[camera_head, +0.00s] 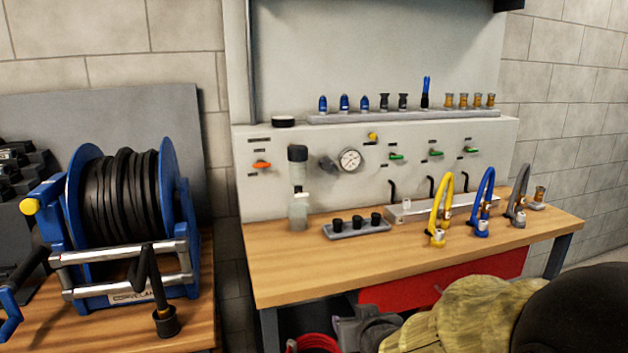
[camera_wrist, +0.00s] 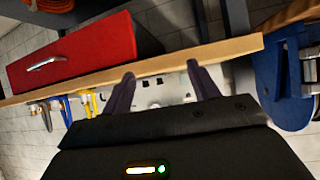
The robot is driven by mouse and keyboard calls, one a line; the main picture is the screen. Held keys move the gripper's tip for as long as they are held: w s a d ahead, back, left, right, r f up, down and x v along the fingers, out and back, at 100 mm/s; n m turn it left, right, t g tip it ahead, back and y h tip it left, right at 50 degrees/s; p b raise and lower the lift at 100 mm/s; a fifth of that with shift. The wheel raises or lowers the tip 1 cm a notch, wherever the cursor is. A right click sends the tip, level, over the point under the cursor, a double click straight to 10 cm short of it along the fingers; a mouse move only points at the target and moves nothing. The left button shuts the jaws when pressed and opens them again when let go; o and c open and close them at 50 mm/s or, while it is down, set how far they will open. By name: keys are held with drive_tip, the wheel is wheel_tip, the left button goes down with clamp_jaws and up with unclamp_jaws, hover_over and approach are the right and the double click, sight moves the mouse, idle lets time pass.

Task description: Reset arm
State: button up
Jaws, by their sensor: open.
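My gripper (camera_wrist: 160,88) shows in the wrist view with its two dark fingers spread apart and nothing between them. The wrist picture is turned over, with the wooden bench (camera_wrist: 228,52) and a red drawer (camera_wrist: 75,55) above the fingers. The fingers overlap the bench edge and the pale panel in the picture; I cannot tell how far off they are. In the head view my gripper does not show. The wooden bench (camera_head: 300,278) stands there with yellow (camera_head: 440,212), blue (camera_head: 482,200) and grey (camera_head: 518,197) hoses on it.
A hose reel (camera_head: 125,200) stands on a wooden table at the left. A panel with a gauge (camera_head: 349,160) backs the bench, with a shelf of small fittings (camera_head: 400,116) above. A small rack (camera_head: 356,229) sits on the bench. Fabric-like and black shapes (camera_head: 470,318) fill the lower right.

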drive_tip(key=s+d+f+m+g+h, duration=0.1)
drive_tip(key=s+d+f+g, duration=0.25)
drive_tip(key=s, duration=0.35)
drive_tip(key=s+d+f+m+g+h, duration=0.1)
drive_tip(key=s+d+f+g, duration=0.2)
drive_tip(key=s+f+g, duration=0.35)
wheel_tip(320, 180, up, 28)
drive_tip(key=s+t+p, duration=0.1)
drive_tip(key=p, duration=2.6)
drive_tip(key=shift+d, duration=0.15)
